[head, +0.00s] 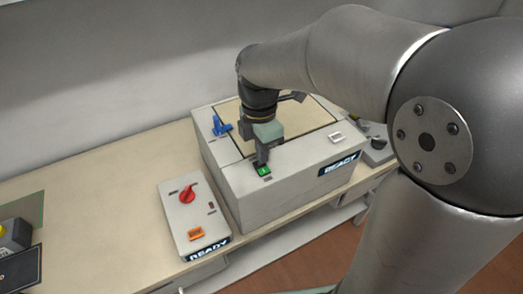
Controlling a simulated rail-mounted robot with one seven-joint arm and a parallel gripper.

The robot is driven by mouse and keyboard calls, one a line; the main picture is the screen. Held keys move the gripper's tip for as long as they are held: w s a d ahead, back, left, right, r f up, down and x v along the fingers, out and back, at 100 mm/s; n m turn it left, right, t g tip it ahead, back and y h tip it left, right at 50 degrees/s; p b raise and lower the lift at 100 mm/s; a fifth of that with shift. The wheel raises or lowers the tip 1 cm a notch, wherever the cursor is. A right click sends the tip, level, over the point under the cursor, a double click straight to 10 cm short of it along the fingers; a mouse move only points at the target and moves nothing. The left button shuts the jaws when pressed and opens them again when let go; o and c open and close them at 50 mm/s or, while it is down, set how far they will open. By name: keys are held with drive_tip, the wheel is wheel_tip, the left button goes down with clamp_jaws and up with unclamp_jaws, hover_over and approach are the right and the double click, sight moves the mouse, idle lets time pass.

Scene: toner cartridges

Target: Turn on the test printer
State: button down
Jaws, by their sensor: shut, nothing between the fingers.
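The test printer (285,187) is a large light-grey box on the bench, with a lit "READY" display (341,164) on its front. A green button or switch (264,171) sits on its top near the front left corner. My gripper (261,162) points down with its fingers shut and empty, right at the green switch. I cannot tell whether the fingertips touch it. A blue latch-like part (220,126) and a small white switch (337,137) are also on the printer's top. My arm hides part of the top's far side.
A smaller grey box (193,218) with a red knob (187,194), an orange button (196,233) and a "READY" display stands left of the printer. A yellow and grey item (14,236) lies far left. The bench (105,200) between is clear.

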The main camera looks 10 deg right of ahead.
sight(265, 172)
wheel_tip(265, 172, up, 11)
drive_tip(key=s+b, duration=0.1)
drive_tip(key=shift+d+r+b, duration=0.15)
drive_tip(key=shift+d+b, duration=0.1)
drive_tip(key=shift+b, duration=0.15)
drive_tip(key=shift+s, duration=0.1)
